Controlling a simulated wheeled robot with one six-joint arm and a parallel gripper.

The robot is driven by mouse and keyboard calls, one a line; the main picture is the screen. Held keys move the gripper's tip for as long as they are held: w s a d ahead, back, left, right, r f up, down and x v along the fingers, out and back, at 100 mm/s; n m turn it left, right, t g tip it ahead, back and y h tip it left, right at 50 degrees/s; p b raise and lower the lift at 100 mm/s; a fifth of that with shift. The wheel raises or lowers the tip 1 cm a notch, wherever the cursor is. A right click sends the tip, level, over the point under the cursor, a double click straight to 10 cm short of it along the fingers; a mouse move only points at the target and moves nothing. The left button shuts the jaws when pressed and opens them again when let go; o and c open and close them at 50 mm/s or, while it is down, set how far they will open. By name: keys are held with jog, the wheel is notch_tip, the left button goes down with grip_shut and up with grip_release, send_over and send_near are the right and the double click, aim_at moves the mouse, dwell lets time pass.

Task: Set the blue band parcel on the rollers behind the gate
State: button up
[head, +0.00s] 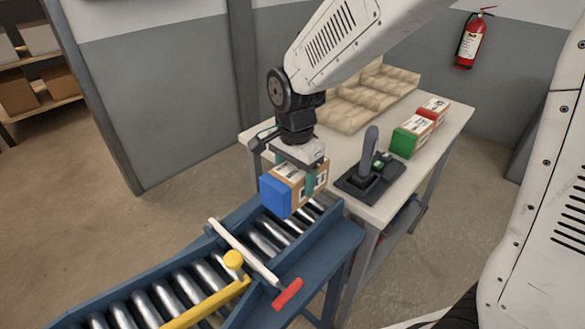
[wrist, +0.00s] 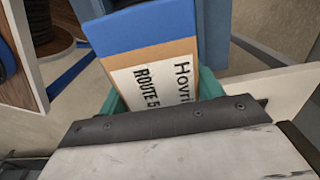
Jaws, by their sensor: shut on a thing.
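The blue band parcel (head: 291,190) is a brown box with a blue end and a white label. My gripper (head: 312,178) is shut on it, with teal fingers on its sides. In the head view the parcel is at the table-side end of the roller conveyor, over or on the rollers (head: 268,236); I cannot tell if it touches them. The gate (head: 245,252) is a white bar across the conveyor, with a yellow knob and a red end, nearer the camera than the parcel. In the wrist view the parcel (wrist: 158,62) shows its label, with the blue band at the far end.
The white table (head: 455,115) behind holds a green-banded parcel (head: 411,137), a red-banded parcel (head: 435,108), a dark device with an upright handle (head: 370,155) and beige stepped padding (head: 360,98). A yellow bar (head: 207,304) lies along the conveyor before the gate. Blue side rails (head: 325,240) edge the rollers.

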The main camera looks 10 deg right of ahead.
jog(key=shift+d+f, duration=0.15)
jog(key=shift+f, duration=1.15)
jog(key=shift+d+f, duration=0.1)
jog(key=shift+f, duration=1.15)
jog(key=o, duration=1.3)
